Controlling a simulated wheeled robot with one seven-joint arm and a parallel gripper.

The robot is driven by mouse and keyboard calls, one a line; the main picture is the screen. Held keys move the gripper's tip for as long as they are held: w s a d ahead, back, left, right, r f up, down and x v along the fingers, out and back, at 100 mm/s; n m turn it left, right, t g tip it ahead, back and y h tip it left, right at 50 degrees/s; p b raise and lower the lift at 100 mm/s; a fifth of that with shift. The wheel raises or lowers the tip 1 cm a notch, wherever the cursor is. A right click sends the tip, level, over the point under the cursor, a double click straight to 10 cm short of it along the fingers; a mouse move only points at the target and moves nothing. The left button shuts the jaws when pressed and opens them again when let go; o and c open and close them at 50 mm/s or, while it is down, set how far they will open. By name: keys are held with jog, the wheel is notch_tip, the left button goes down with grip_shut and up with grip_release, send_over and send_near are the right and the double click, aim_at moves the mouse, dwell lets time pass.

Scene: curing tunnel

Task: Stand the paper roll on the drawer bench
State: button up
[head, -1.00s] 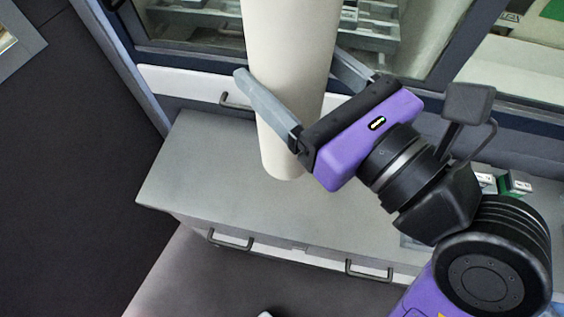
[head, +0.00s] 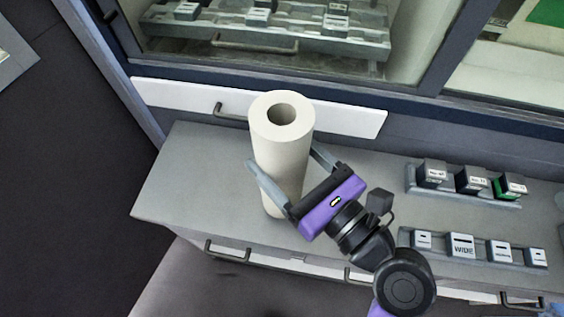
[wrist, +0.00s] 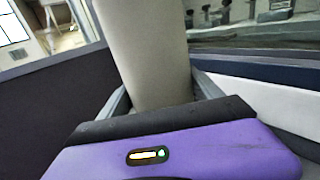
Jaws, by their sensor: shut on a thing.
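The paper roll (head: 280,160) is a tall off-white cylinder with a hollow core, and its open top faces the head camera. It is upright or nearly so over the left part of the grey drawer bench (head: 185,180). Its lower end shows against the bench top; I cannot tell for sure whether it touches. My gripper (head: 283,168) is shut around the lower half of the roll, one grey finger on each side. In the wrist view the roll (wrist: 145,50) rises between the fingers, and its foot is hidden behind the purple gripper body.
Two small racks with several labelled blocks (head: 470,180) stand on the bench to the right. A glazed cabinet with a metal tray (head: 270,35) is behind. Drawer handles (head: 228,252) line the bench front. The bench top left of the roll is clear.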

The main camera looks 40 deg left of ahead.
jog(key=shift+f, duration=1.75)
jog(key=o, duration=2.1)
jog(key=shift+f, duration=0.1)
jog(key=d+b, duration=0.1)
jog(key=d, duration=0.3)
jog(key=s+d+b, duration=0.1)
jog(key=d, duration=0.3)
jog(key=d+b, duration=0.1)
jog(key=d, duration=0.3)
jog(key=shift+s, duration=0.3)
